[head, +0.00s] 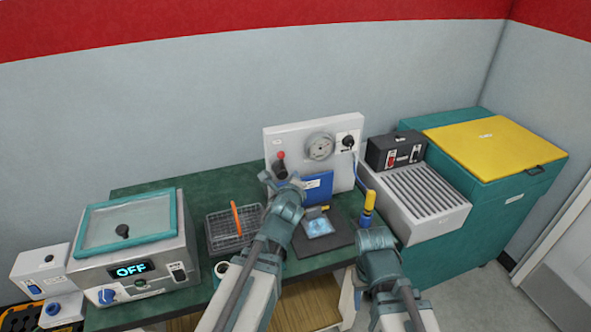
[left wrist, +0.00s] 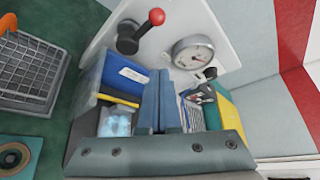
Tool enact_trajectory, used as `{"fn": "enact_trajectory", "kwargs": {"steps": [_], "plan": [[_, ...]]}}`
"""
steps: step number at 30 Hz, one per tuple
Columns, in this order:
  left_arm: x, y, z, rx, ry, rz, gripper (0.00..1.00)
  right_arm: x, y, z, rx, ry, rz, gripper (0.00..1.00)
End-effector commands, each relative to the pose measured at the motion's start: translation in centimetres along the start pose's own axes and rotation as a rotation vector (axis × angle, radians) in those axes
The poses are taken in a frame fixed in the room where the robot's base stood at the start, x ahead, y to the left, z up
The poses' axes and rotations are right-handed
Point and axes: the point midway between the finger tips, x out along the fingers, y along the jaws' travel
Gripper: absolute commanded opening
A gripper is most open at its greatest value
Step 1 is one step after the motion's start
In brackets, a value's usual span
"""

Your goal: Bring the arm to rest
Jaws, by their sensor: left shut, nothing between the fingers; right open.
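My left gripper (head: 283,183) reaches over the table in front of the white test panel (head: 292,145). In the left wrist view its two fingers (left wrist: 160,98) are pressed together with nothing between them. Beyond them are the panel's red-knobbed lever (left wrist: 142,30) and round gauge (left wrist: 192,53). My right gripper (head: 372,236) is open, lower right of the panel. A yellow-and-blue handle (head: 369,203) stands just beyond it; contact between them cannot be told.
A wire basket (head: 228,236) with an orange stick stands left of my left arm. A dark mat (head: 335,238) holds a clear, bluish pouch (head: 319,227). The OFF-display machine (head: 130,270) is left; a ribbed white unit (head: 425,205) and yellow-lidded teal bin (head: 495,150) are right.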

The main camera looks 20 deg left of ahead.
Motion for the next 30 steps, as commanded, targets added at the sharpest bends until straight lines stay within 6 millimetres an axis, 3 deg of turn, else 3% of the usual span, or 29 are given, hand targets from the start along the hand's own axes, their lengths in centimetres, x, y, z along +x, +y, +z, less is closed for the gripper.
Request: {"fn": "enact_trajectory", "kwargs": {"steps": [4,21,26,30], "plan": [[-1.0,0.1,0.0,0.001,0.000,0.000,0.00,-0.3,0.0,0.0,0.000,0.000,0.000,0.50],[-1.1,0.3,-0.4,-0.025,0.007,0.014,0.00,-0.3,0.0,0.0,0.000,0.000,0.000,0.50],[-1.9,2.6,-3.6,-0.283,0.058,0.175,0.00,-0.3,0.0,0.0,0.000,0.000,0.000,0.50],[-4.6,6.2,-8.9,-0.662,0.075,0.461,0.00,-0.3,0.0,0.0,0.000,0.000,0.000,0.50]]}}
